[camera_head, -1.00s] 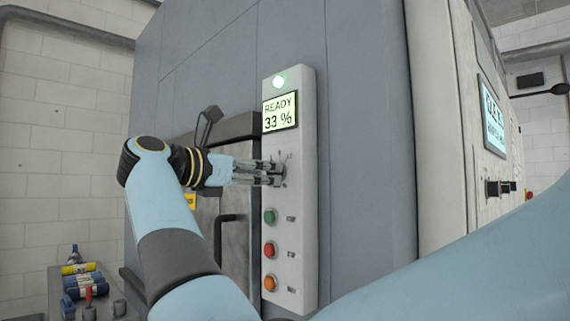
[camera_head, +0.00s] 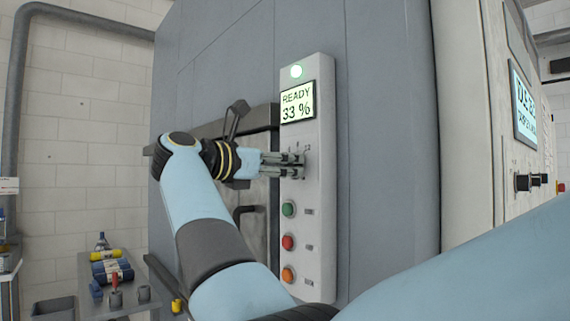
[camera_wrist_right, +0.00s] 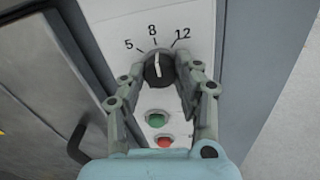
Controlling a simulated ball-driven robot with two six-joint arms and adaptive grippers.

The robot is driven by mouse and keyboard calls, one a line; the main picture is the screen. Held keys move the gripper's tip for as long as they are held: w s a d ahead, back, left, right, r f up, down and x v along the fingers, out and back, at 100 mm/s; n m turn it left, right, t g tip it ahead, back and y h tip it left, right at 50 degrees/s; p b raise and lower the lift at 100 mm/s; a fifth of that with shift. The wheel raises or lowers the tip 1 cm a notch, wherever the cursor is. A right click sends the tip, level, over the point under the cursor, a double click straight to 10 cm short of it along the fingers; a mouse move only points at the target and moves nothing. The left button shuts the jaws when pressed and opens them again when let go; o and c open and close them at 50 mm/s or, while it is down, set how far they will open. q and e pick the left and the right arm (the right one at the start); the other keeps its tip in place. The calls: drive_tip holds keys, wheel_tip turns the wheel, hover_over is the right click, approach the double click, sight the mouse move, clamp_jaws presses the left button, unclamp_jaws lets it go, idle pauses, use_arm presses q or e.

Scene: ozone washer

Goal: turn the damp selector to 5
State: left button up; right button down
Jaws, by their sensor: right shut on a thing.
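The damp selector (camera_wrist_right: 159,69) is a round black knob on the pale control panel (camera_head: 318,230). In the right wrist view the marks 5, 8 and 12 curve above it from left to right. Its white pointer line stands nearly upright, towards the 8. My right gripper (camera_wrist_right: 163,66) is shut on the knob, with a finger on each side of it. In the head view the right gripper (camera_head: 300,164) reaches the panel from the left, and its fingers mostly hide the knob. My left gripper is not in view.
Above the knob, a display (camera_head: 297,103) reads READY 33 %, under a lit lamp (camera_head: 296,71). Green (camera_head: 289,208), red (camera_head: 288,242) and orange (camera_head: 288,274) buttons sit below. A dark door is left of the panel.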

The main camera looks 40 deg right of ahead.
drive_tip(key=shift+n+b, duration=0.35)
drive_tip(key=shift+n, duration=0.15)
drive_tip(key=shift+n+b, duration=0.55)
drive_tip(key=shift+n, duration=0.45)
drive_tip(key=shift+r+n, duration=0.1)
drive_tip(key=shift+n, duration=2.3)
drive_tip(key=c, duration=0.9)
unclamp_jaws()
drive_tip(key=shift+c, duration=0.2)
